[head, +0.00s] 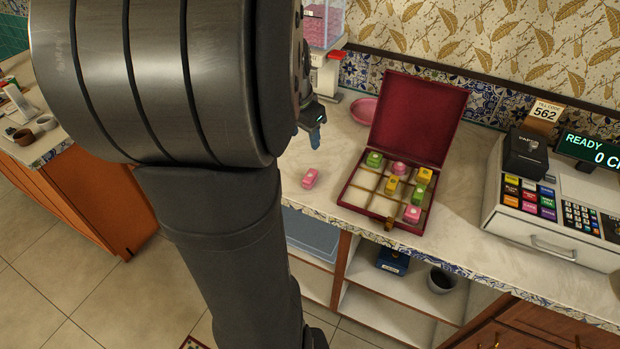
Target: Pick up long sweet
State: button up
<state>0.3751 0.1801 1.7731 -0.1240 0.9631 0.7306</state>
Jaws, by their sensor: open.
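A pink, slightly elongated sweet (310,178) lies alone on the pale counter, left of the open sweet box. My gripper (315,138) is partly in view above and behind this sweet, apart from it. Its bluish fingers point down, open, with nothing seen between them. My arm hides the rest of it. The dark red box (372,207) has its lid raised and a divided tray. In it are a green sweet (374,159), a round pink sweet (399,168), a yellow sweet (392,184) and several more. Some compartments are empty.
A pink dish (365,111) sits behind the box, near a dispenser (326,70) of pink pieces. A cash register (545,215) stands at the right. The counter's front edge (420,252) runs close to the box. Bare counter surrounds the lone sweet.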

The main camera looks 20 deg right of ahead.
jog(key=f+n, duration=0.1)
jog(key=n, duration=0.2)
send_over(310, 176)
jog(key=s, duration=0.1)
jog(key=f, duration=1.1)
jog(key=shift+s+a+f, duration=0.1)
jog(key=shift+a+f, duration=0.25)
jog(key=shift+a, duration=0.05)
jog(key=shift+x, duration=2.7)
jog(key=shift+a, duration=0.1)
jog(key=c, duration=1.1)
